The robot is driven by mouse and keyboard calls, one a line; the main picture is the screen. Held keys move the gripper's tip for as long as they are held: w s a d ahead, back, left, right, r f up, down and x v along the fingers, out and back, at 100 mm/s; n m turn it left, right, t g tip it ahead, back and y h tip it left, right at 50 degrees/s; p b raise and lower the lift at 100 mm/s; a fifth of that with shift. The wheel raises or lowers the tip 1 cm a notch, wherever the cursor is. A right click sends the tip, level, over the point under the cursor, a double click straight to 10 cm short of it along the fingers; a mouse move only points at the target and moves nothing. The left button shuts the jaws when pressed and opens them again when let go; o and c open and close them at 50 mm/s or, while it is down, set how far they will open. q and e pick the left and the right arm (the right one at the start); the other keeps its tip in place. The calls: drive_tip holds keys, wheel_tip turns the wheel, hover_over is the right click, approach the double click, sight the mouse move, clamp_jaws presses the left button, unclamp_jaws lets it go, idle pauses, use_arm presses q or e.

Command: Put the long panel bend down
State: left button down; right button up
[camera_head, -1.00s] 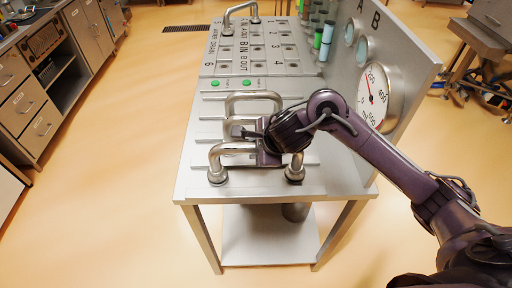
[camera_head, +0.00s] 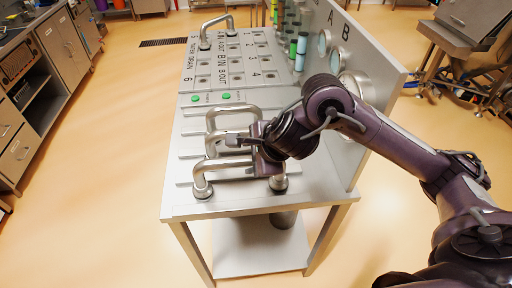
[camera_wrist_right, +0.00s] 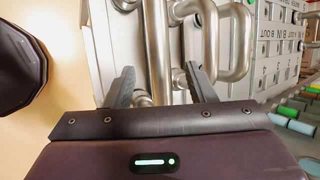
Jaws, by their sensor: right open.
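A thick metal bend (camera_head: 222,164), which I take to be the long panel bend, stands at the near edge of the steel panel top (camera_head: 235,206). Its two ends meet round fittings there; my arm partly covers its right part. My right gripper (camera_head: 242,153) is at this bend, reaching from the right. In the right wrist view the open fingers (camera_wrist_right: 160,72) have a metal pipe (camera_wrist_right: 158,45) between them, and I cannot tell whether they touch it. My left gripper is not in view.
Another bend (camera_head: 211,117) stands just behind, close to the gripper. A further bend (camera_head: 217,19) is at the far end. An upright panel with gauges (camera_head: 357,84) borders the right side, near my forearm. Green buttons (camera_head: 227,96) and labelled ports lie beyond.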

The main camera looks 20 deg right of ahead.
drive_tip(key=v, duration=0.3)
drive_tip(key=shift+s+r+p, duration=0.15)
drive_tip(key=shift+p, duration=0.15)
